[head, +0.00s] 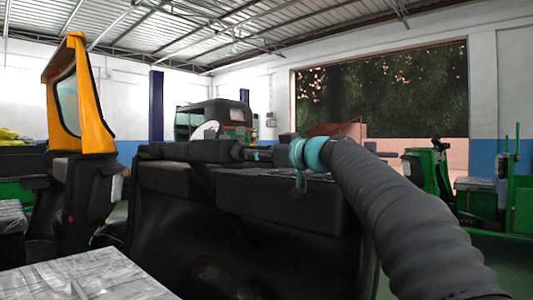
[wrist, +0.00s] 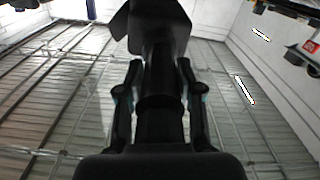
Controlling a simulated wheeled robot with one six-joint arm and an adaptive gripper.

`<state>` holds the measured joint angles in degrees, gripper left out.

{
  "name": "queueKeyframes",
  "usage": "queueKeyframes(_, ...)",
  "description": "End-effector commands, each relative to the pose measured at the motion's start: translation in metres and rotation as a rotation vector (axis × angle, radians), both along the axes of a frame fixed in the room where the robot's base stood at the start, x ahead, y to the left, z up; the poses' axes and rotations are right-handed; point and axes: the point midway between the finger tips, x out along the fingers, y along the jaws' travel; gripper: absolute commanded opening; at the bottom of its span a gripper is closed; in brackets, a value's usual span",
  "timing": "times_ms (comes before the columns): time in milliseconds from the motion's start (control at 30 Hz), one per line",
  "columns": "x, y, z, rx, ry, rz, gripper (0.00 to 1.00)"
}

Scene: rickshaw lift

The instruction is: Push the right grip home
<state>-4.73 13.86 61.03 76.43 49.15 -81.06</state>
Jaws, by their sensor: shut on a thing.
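A dark handlebar assembly (head: 190,150) stands above a black body panel in the head view. My arm, in a ribbed dark sleeve, reaches in from the lower right, and my gripper (head: 260,155) is at the right end of this assembly. In the wrist view my gripper (wrist: 157,92) has one finger on each side of a black cylindrical grip (wrist: 158,75) and is shut on it. A wider dark piece lies beyond the grip at the top. Where the grip meets the bar is too dark to tell.
A black panel (head: 280,195) lies below the handlebar. An orange windscreen frame (head: 80,100) rises at the left. A grey slatted surface (head: 85,278) is at the lower left. Green vehicles (head: 495,195) stand at the right; another (head: 215,118) is behind.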

Motion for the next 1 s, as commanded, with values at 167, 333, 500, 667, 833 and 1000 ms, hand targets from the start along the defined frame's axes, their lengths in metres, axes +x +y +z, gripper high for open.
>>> queueKeyframes(167, 0.009, 0.013, 0.0, 0.0, -0.002, -0.001, 0.0)
queueKeyframes(333, 0.01, 0.014, 0.001, 0.002, -0.002, 0.0, 0.0)
queueKeyframes(500, 0.009, 0.015, 0.001, 0.003, -0.001, 0.001, 0.56)
queueKeyframes(667, 0.01, 0.013, 0.0, 0.002, -0.001, -0.001, 0.61)
queueKeyframes(833, 0.009, 0.013, 0.0, 0.002, 0.0, -0.001, 0.61)
queueKeyframes(1000, 0.002, 0.0, 0.001, 0.003, 0.0, -0.005, 0.61)
